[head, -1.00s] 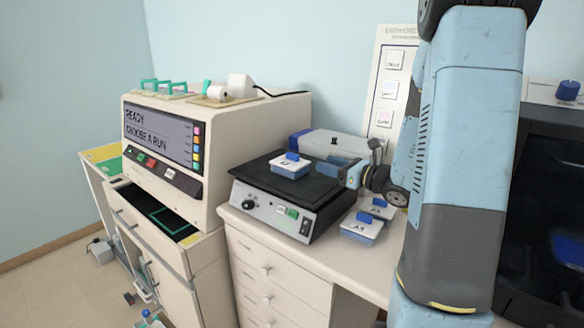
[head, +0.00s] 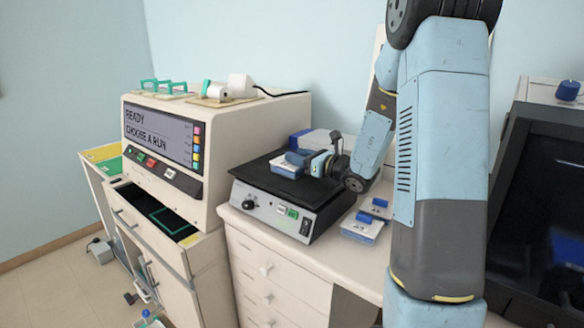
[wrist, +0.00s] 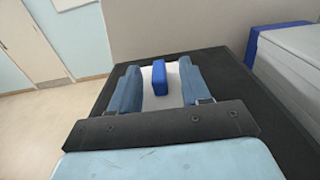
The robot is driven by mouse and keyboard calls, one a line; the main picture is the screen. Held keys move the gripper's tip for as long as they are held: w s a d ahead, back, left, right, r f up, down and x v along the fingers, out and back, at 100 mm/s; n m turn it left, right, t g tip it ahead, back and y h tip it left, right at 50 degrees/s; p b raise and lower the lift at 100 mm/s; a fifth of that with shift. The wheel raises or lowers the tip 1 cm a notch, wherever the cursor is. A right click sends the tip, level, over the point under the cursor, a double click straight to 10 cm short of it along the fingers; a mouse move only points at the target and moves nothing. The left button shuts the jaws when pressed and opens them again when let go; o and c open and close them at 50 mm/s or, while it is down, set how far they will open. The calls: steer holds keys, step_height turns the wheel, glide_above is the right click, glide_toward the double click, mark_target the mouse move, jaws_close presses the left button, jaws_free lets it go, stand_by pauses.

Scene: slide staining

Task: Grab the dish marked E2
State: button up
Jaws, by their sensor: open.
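A white-lidded dish (head: 287,167) with a blue handle sits on the black top of the shaker (head: 262,180). In the wrist view its blue handle (wrist: 159,78) stands between the fingers of my gripper (wrist: 160,88), apart from both. My gripper (head: 312,163) is open at the dish in the head view. The dish's label is hidden now, so I cannot read its mark. Two more blue-handled dishes stand on the counter right of the shaker, a front one (head: 361,228) and one behind it (head: 377,207); their marks are too small to read surely.
A staining machine (head: 215,145) with a lit screen stands left of the shaker. A dark cabinet (head: 540,200) is at the right.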

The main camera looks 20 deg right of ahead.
steer(key=x, duration=0.2)
steer(key=shift+w+a, duration=0.2)
steer(key=shift+w, duration=0.05)
jaws_close()
stand_by(0.3)
